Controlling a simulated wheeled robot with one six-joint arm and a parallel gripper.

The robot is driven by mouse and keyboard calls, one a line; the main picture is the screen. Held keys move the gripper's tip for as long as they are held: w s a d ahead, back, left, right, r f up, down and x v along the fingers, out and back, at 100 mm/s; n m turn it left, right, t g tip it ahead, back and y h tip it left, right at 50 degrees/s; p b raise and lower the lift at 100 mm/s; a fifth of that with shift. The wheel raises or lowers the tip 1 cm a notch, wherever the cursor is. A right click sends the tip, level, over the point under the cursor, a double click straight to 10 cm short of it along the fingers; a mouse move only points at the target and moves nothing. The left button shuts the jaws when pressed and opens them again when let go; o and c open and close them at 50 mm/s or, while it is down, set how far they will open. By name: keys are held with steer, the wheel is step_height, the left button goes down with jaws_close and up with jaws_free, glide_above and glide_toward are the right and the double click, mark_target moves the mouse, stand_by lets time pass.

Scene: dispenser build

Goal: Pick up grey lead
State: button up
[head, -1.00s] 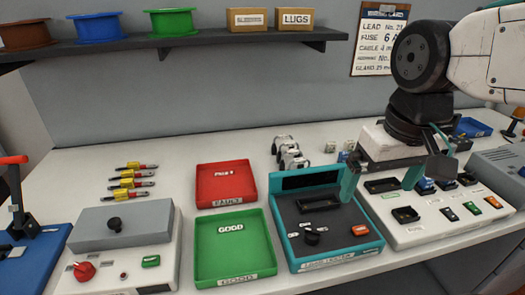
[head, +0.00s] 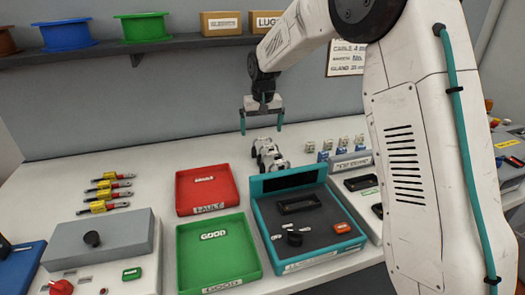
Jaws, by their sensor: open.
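Pale grey lead-like pieces (head: 269,156) lie close together on the bench behind the teal lead tester (head: 304,222). They are small, with dark parts, and I cannot tell exactly how many there are or which is the grey lead. My gripper (head: 262,129) points down above and slightly behind them. Its two teal fingers are spread apart with nothing between them.
A red faulty tray (head: 180,192) and a green good tray (head: 183,262) stand left of the tester. Several yellow-and-red pieces (head: 106,193) lie at the left. Small blue-and-silver parts (head: 325,150) stand right of the grey pieces. A shelf (head: 160,46) with spools and boxes runs above.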

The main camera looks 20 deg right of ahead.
mark_target(263, 137)
steer(key=f, duration=0.1)
steer(key=w+f, duration=0.1)
steer(key=f, duration=0.1)
steer(key=shift+w+d+f, duration=0.15)
steer(key=shift+w+f, duration=0.05)
steer(key=shift+f, duration=0.65)
steer(key=shift+w+d+f, duration=0.15)
steer(key=shift+w+f, duration=0.05)
steer(key=shift+f, duration=0.7)
steer(key=shift+w+d+f, duration=0.15)
steer(key=shift+w+f, duration=0.05)
steer(key=shift+f, duration=0.65)
steer(key=c, duration=1.1)
